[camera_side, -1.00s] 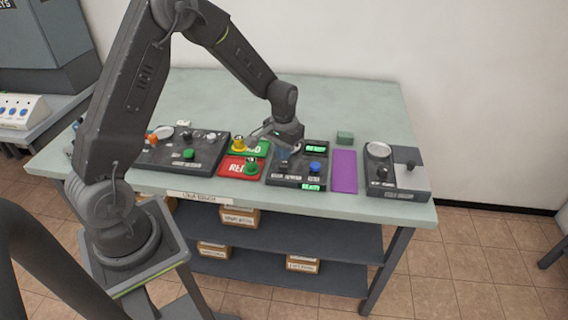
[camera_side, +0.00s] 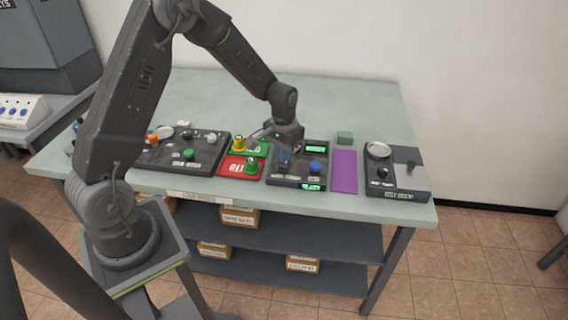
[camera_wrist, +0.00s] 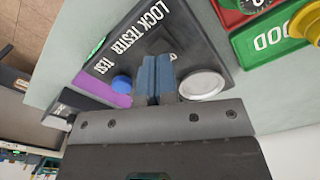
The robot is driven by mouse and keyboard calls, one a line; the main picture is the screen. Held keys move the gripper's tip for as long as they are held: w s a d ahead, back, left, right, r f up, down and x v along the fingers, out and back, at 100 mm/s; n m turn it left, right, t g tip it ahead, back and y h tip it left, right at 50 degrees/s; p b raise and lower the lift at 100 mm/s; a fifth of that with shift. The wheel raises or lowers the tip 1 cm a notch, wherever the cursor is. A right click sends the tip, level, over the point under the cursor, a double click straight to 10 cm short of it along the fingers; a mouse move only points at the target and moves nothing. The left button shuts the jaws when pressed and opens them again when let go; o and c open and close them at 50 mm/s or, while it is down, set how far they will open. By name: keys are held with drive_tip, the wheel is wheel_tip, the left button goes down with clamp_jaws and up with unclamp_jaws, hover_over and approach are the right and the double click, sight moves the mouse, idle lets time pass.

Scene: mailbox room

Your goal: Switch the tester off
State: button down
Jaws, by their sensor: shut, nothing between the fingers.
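The lock tester (camera_side: 273,179) is a dark panel on the bench, with a blue button (camera_side: 315,167) and two lit green displays, one at the back (camera_side: 315,149) and one at the front (camera_side: 311,187). In the wrist view I see its "LOCK TESTER" panel (camera_wrist: 106,62), its blue button (camera_wrist: 122,84) and a silver round disc (camera_wrist: 202,84). My gripper (camera_side: 283,164) is shut and empty, pointing down over the left part of the tester. Its blue-grey fingertips (camera_wrist: 157,62) are beside a small dark labelled part of the panel. They hide what lies directly under them; contact cannot be told.
Left of the tester lie a green GOOD pad (camera_side: 262,150) with a yellow-topped piece and a red pad (camera_side: 232,171) with a green-topped piece.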

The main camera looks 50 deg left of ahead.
drive_tip(key=shift+f, duration=1.3)
idle(0.5)
drive_tip(key=shift+r, duration=3.55)
drive_tip(key=shift+r, duration=0.15)
wheel_tip(320, 180, up, 7)
drive_tip(key=t, duration=0.1)
hover_over(284, 166)
drive_tip(key=s+d, duration=0.3)
drive_tip(key=s+d+r+m+t, duration=0.2)
drive_tip(key=s+d+r, duration=0.2)
drive_tip(key=s+r, duration=0.25)
drive_tip(key=s+d+r+t, duration=0.1)
drive_tip(key=s+d+r, duration=0.1)
drive_tip(key=s, duration=0.4)
drive_tip(key=s+d+r+m+t, duration=0.1)
drive_tip(key=s+r, duration=0.2)
drive_tip(key=s, duration=0.3)
drive_tip(key=shift+s+d+t, duration=0.2)
drive_tip(key=shift+d+t, duration=0.1)
drive_tip(key=shift+d, duration=0.1)
